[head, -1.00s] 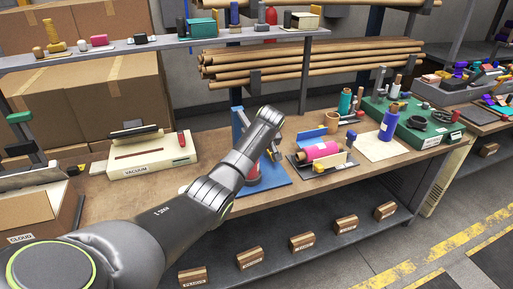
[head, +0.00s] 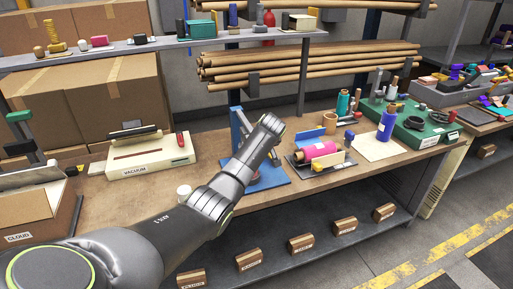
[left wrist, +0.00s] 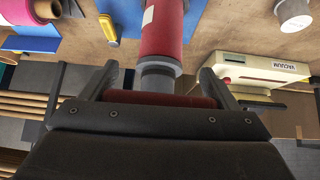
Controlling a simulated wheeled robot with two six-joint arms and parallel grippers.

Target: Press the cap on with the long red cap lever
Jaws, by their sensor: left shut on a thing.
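The blue press stand (head: 237,122) stands on a blue base plate (head: 275,180) on the bench. In the left wrist view, a red roll (left wrist: 163,28) with a grey end piece (left wrist: 158,77) points toward my gripper, in front of the blue plate (left wrist: 200,12). My left gripper (left wrist: 157,92) is shut on a red bar (left wrist: 180,99), which looks like the cap lever, lying across between its fingers. The grey piece is right beside the bar; I cannot tell whether they touch. In the head view my arm hides the grip and most of the roll.
A white vacuum unit (head: 150,157) stands to the left, and a small white cylinder (head: 184,189) is near the bench front. A pink roll (head: 318,151) in a tray and a dark blue roll (head: 387,124) stand to the right. A yellow-handled tool (left wrist: 106,24) lies beside the red roll.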

